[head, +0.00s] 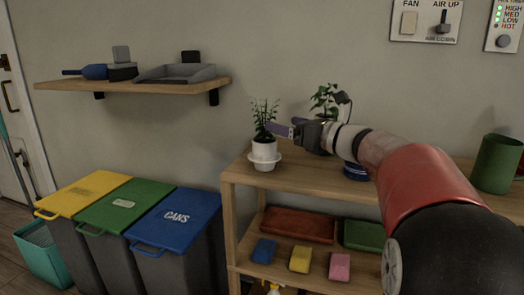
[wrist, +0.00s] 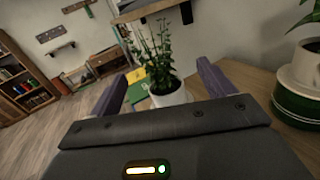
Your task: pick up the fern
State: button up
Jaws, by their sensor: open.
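A leafy green plant, which looks like the fern (head: 264,115), stands upright in a white pot (head: 263,148) on a white saucer at the left end of the wooden shelf's top. My gripper (head: 280,129) is at its right side, level with the pot's upper part. In the wrist view, the plant (wrist: 153,52) and its white pot (wrist: 168,98) show ahead, between the open purple fingers (wrist: 160,74). The gripper is empty. The lower pot is hidden behind the gripper body there.
A second broad-leaved plant (head: 325,98) stands behind my arm, its pot mostly hidden. A green cylinder (head: 497,163) stands on the right of the shelf top (head: 315,177). Bins (head: 176,226) stand left; a wall shelf (head: 140,87) hangs above them.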

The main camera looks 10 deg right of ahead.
aim_at(265, 151)
jog(key=shift+n+g+y, duration=0.3)
jog(key=shift+n+g, duration=0.1)
jog(key=shift+n, duration=0.3)
notch_tip(265, 151, down, 8)
jog(key=shift+a+f, duration=0.25)
jog(key=shift+f, duration=0.05)
jog(key=shift+p+x, duration=0.7)
jog(key=shift+x, duration=2.95)
jog(key=c, duration=0.8)
